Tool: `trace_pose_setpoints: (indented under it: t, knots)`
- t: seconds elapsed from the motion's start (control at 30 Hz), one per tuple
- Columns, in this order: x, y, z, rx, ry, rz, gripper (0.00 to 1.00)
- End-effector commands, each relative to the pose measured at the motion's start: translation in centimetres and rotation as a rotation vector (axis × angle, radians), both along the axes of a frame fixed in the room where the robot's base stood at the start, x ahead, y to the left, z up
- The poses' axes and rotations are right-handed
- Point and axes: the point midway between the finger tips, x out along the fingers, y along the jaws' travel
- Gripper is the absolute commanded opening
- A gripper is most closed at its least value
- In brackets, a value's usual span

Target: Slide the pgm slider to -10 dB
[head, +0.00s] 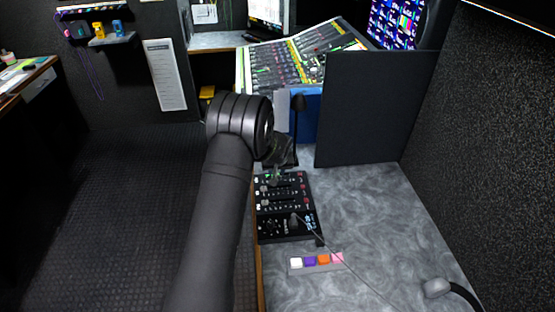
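The black slider panel (306,194) lies on the grey marbled desk, near its left edge. It has several slider tracks with light caps and small red marks. The labels and scale marks are too small to read, so I cannot tell which slider is pgm or where it stands. My gripper (273,176) is at the far end of the panel, pointing down, close to or over its top row. Whether it touches a slider cap I cannot tell. My arm hides part of it, and its finger opening is not clear.
A gooseneck microphone (298,102) stands just behind the panel. A dark upright divider (370,110) is at the back right. A strip of coloured buttons (317,261) lies in front, and a thin cable crosses the desk. The desk's right side (385,215) is mostly clear.

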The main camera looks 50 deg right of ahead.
Motion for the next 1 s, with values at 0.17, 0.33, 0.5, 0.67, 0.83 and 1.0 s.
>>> trace_pose_setpoints:
  t: [0.17, 0.33, 0.5, 0.67, 0.83, 1.0]
  knots:
    - [-0.9, 0.9, 3.2, -0.002, -0.001, 0.000, 0.31]
    - [-1.8, 1.8, 6.4, -0.002, -0.001, 0.000, 0.31]
    - [-2.8, 2.8, 9.5, -0.001, -0.002, -0.001, 0.31]
    - [-3.5, 3.6, 12.1, 0.000, -0.001, -0.001, 0.31]
    - [-4.1, 4.1, 13.9, 0.000, 0.000, 0.000, 0.31]
    - [-4.3, 4.3, 14.5, 0.001, 0.001, 0.000, 0.31]
